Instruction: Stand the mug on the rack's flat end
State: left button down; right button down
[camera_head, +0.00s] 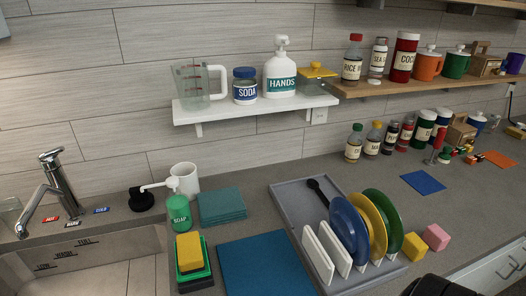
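A white mug (185,178) stands upright on the counter behind the green soap pump, which hides part of it. I cannot make out its handle. The grey rack (290,199) lies on the counter to its right. Blue (347,232), yellow (372,222) and green (391,218) plates and white upright boards (318,254) stand in its near part. Its far end is flat, with a black spoon (318,191) lying there. A dark rounded shape at the bottom right edge looks like part of my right gripper; no fingertips show. My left gripper is not seen.
The soap pump (179,212), teal cloths (222,206), a sponge stack (189,252) and a blue mat (260,264) lie left of the rack. The sink (80,262) is at left. A white shelf (255,108) overhangs the back. Counter right of the rack is partly clear.

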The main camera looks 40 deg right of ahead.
aim_at(298, 205)
jog(key=k+z, duration=0.15)
jog(key=z, duration=0.25)
jog(key=k+z, duration=0.1)
jog(key=z, duration=0.25)
jog(key=k+l+z, duration=0.1)
jog(key=z, duration=0.3)
